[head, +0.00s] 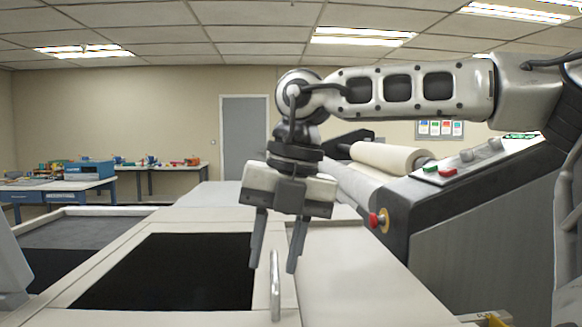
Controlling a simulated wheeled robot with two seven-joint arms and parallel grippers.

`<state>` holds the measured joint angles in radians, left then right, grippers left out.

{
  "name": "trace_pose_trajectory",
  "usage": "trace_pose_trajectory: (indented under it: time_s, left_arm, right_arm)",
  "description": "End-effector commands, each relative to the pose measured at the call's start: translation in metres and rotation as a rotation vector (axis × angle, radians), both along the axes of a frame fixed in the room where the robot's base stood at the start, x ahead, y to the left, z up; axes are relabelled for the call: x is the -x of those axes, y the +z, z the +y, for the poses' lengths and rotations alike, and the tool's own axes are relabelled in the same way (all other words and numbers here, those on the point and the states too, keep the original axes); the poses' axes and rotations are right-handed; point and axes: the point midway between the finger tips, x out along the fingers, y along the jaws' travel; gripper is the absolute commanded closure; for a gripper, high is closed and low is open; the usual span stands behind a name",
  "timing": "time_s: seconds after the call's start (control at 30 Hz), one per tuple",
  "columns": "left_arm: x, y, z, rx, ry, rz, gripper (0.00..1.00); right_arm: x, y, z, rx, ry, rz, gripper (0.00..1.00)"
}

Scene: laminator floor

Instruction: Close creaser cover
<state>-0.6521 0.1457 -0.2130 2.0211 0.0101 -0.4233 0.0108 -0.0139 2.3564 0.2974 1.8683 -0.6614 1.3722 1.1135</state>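A cream machine top with a black rectangular panel (175,272) fills the lower middle of the head view; I take this framed panel to be the creaser cover. I cannot tell whether the black area is a window or an opening. A silver bar handle (275,288) stands beside the panel's right edge. My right gripper (273,267) points down just above the handle, its two fingers apart, one to each side of the handle's top in the picture. It is open and holds nothing; contact with the handle cannot be told. My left gripper is not in view.
Right of the gripper is a grey console with a red knob (378,221), buttons (447,171) and a cream roll (388,157) behind it. A grey recessed bed (85,232) lies at left. Tables with a blue box (90,170) stand far back.

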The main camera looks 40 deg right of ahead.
Motion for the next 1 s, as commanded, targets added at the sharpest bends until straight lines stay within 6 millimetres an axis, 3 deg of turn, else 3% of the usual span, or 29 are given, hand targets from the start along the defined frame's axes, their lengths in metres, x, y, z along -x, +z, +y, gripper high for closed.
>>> trace_pose_trajectory:
  time_s: [0.6,0.8,1.0]
  left_arm:
    - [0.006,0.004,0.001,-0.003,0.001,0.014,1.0]
    - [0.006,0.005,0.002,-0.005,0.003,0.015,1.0]
    - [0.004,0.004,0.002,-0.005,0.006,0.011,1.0]
  right_arm:
    - [0.016,0.129,-0.018,-0.001,-0.001,-0.006,0.67]
    - [0.019,0.149,-0.021,-0.002,0.001,-0.004,0.67]
    - [0.019,0.153,-0.022,-0.001,0.002,-0.003,0.67]
